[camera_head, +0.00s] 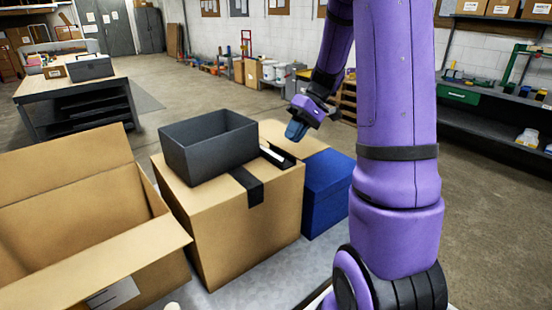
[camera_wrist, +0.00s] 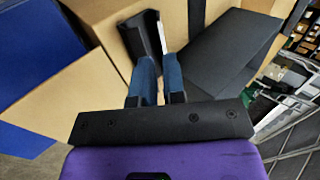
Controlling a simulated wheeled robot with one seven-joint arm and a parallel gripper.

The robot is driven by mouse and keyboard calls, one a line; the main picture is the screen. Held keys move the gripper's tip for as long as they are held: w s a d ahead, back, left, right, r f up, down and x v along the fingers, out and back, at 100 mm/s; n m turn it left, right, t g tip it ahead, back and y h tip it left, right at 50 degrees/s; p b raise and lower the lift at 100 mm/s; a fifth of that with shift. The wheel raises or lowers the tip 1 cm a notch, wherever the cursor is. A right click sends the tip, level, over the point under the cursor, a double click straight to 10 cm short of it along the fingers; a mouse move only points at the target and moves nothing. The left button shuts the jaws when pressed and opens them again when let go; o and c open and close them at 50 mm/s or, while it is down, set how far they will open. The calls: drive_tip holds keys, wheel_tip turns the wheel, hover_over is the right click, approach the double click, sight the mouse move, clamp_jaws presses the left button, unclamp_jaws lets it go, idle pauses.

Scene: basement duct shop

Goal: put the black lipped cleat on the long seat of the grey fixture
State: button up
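A black lipped piece that looks like the cleat (camera_head: 281,158) lies on top of a cardboard box, right of a dark open bin. In the wrist view the black cleat (camera_wrist: 143,36) lies just beyond my fingertips, with a white strip along its right side. My gripper (camera_head: 297,131) is above the cleat, its blue fingers pointing down. In the wrist view my gripper (camera_wrist: 160,60) shows a narrow gap between its fingers, with nothing visibly held. I cannot make out a grey fixture with a long seat for certain.
The dark bin (camera_head: 208,148) stands beside the cleat on the cardboard box (camera_head: 240,225). A blue box (camera_head: 327,195) is to the right, and a large open carton (camera_head: 75,230) at left. A workbench (camera_head: 70,85) stands far left; shelves (camera_head: 490,125) line the right.

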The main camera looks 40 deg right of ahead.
sight(281, 153)
drive_tip(key=shift+x, duration=3.25)
drive_tip(key=shift+w, duration=0.2)
drive_tip(key=shift+c, duration=0.4)
drive_tip(key=shift+r, duration=0.1)
clamp_jaws()
wheel_tip(281, 153, up, 18)
